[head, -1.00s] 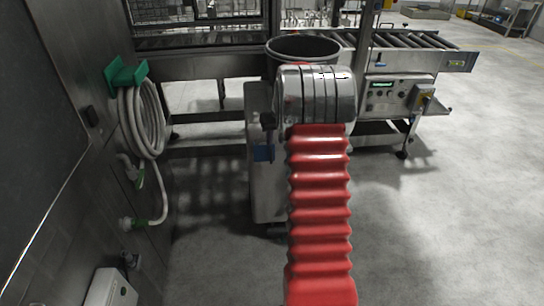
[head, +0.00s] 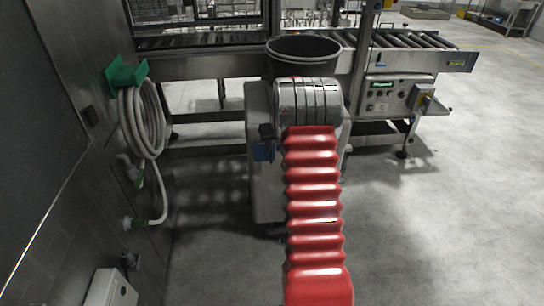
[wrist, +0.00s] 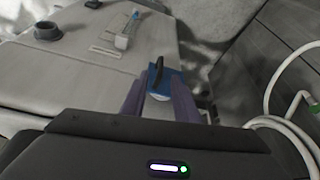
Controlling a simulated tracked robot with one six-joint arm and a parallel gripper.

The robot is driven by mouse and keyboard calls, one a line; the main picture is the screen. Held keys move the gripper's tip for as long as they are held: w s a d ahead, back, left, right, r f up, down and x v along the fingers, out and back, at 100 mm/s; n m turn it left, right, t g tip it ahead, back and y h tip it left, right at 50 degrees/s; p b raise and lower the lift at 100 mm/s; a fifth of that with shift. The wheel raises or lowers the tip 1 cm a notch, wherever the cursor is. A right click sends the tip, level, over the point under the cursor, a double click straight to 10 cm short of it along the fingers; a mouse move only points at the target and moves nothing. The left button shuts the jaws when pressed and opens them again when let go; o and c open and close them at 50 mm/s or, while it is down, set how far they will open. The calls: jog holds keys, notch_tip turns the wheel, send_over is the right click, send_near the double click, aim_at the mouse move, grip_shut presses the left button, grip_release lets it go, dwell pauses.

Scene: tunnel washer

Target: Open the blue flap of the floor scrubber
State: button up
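The floor scrubber shows as a pale grey body (wrist: 70,75) in the wrist view and as a grey metal-like body (head: 262,190) behind my arm in the head view. Its blue flap (wrist: 170,82) with a dark handle (wrist: 156,71) is at the middle of the wrist view. A small blue patch (head: 263,152) on the body's left side in the head view appears to be the same flap. My gripper (wrist: 160,90) has its two purple-grey fingers apart, one on each side of the flap in the picture. Contact cannot be told. In the head view my arm hides most of the gripper.
A coiled white hose (head: 144,120) hangs on a green holder (head: 126,73) on the left wall. A dark round tub (head: 303,48) stands behind my wrist. A roller conveyor (head: 420,42) and a control box (head: 390,92) are behind. The floor at right is clear.

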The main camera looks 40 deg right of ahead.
aim_at(271, 154)
jog(key=shift+x, duration=3.7)
jog(key=shift+c, duration=0.3)
grip_shut()
jog(key=shift+d, duration=0.15)
